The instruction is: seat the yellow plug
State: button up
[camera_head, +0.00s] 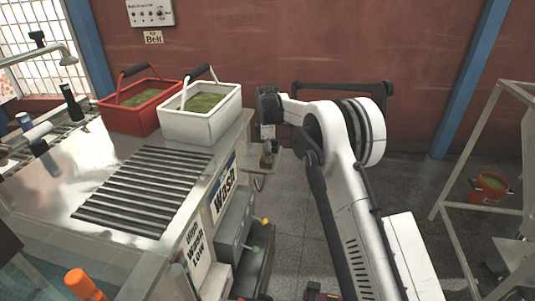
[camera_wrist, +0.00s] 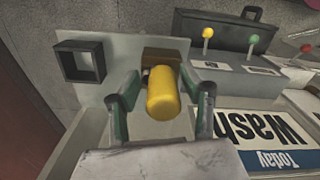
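The yellow plug (camera_wrist: 163,95) is a rounded cylinder in the middle of the wrist view, its near end towards the camera. My gripper (camera_wrist: 160,78) has one green-grey finger on each side of it. Gaps show between the fingers and the plug, so the gripper looks open around it. A brown block (camera_wrist: 163,55) is just behind the plug; I cannot tell whether they touch. A dark square frame with an opening (camera_wrist: 80,62) stands left of the plug on a pale panel. In the head view my gripper (camera_head: 267,145) points down beside the counter; the plug cannot be made out there.
Yellow (camera_wrist: 208,33), green (camera_wrist: 252,39) and red levers (camera_wrist: 306,49) stand behind and right of the gripper. A "Wash" sign (camera_wrist: 255,127) is close on the right. In the head view, white (camera_head: 203,110) and red baskets (camera_head: 136,105) stand on the counter.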

jog(key=shift+o, duration=0.2)
jog(key=shift+r, duration=0.1)
notch_tip(320, 180, up, 12)
jog(key=shift+f, duration=0.1)
dwell(0.4)
